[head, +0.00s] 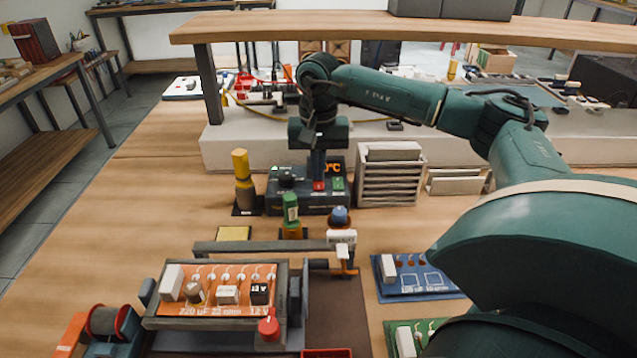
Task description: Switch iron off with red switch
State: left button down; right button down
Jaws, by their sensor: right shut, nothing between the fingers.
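The dark soldering station (290,200) stands on the bench near the middle, with a lit orange display reading °C. On its front are a red switch (319,186) and a green switch (338,184). A yellow-handled tool, perhaps the iron (242,178), stands upright left of the station. My right gripper (318,176) points down, shut and empty, with its tips just above or at the red switch. I cannot tell whether they touch it. The gripper covers part of the station's top and display. My left gripper is not in view.
A slatted grey rack (389,175) stands right of the station. Blue boards (415,275) lie to the right. A wooden shelf (400,28) spans behind.

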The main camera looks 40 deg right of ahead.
jog(key=shift+f, duration=0.25)
jog(key=shift+r, duration=0.2)
notch_tip(320, 180, up, 7)
jog(key=p, duration=0.5)
jog(key=shift+f+p, duration=0.1)
jog(key=shift+p, duration=0.2)
dwell(0.3)
